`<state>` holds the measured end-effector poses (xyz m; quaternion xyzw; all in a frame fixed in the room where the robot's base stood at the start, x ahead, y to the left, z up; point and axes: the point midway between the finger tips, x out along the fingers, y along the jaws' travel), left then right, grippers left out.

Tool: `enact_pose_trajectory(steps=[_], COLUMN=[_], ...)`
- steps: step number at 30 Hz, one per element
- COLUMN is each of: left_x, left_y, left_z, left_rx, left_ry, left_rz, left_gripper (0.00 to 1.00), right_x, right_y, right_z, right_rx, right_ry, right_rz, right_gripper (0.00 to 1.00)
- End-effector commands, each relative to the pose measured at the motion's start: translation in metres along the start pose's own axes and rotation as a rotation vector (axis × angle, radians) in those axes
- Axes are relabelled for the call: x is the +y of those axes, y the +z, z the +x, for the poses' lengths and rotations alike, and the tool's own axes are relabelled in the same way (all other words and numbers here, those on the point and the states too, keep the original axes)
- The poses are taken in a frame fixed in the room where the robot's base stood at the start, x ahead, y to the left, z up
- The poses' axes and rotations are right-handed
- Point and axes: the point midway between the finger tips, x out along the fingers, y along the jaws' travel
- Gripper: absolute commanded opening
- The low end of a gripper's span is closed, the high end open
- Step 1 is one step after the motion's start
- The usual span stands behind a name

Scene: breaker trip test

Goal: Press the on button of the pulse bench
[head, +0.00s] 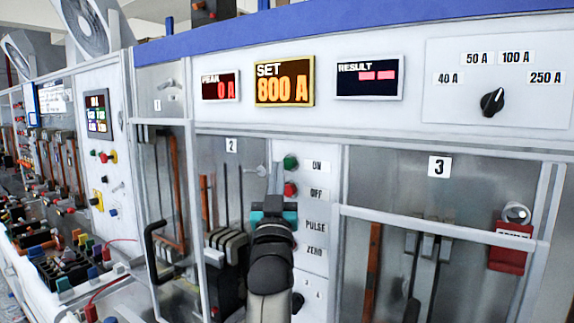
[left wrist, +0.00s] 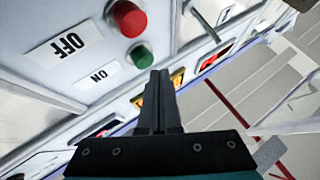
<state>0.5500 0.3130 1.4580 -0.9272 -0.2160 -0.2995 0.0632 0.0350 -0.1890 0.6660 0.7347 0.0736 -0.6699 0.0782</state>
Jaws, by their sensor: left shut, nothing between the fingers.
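The pulse bench's green button (head: 290,162) sits beside the ON label (head: 317,166) on a white strip. The red button (head: 290,189) is just below it, beside OFF. In the left wrist view the panel looks upside down: the green button (left wrist: 140,56) is close to the shut fingertips (left wrist: 160,74), with the red button (left wrist: 127,18) farther up. I cannot tell whether the fingertips touch the panel. My right gripper is not in view.
Displays above read SET 800 A (head: 284,80), PEAK 0 A (head: 220,86) and RESULT (head: 369,77) with dashes. A selector knob (head: 492,102) is at the upper right. A door frame and handle of bay 2 (head: 231,146) lie left of the buttons.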

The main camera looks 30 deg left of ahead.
Motion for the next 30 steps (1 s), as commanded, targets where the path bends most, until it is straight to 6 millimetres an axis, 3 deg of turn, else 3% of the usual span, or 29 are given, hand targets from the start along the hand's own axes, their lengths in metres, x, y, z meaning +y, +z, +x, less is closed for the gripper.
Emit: enact_pose_trajectory(steps=[30], left_x=[0.0051], left_y=[0.0049], left_z=[0.0071], left_rx=[0.001], left_ry=[0.000], left_rz=[0.000], left_gripper=[0.00], right_x=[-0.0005], right_y=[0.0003], right_z=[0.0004], right_rx=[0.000], right_ry=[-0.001], right_rz=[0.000], right_gripper=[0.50])
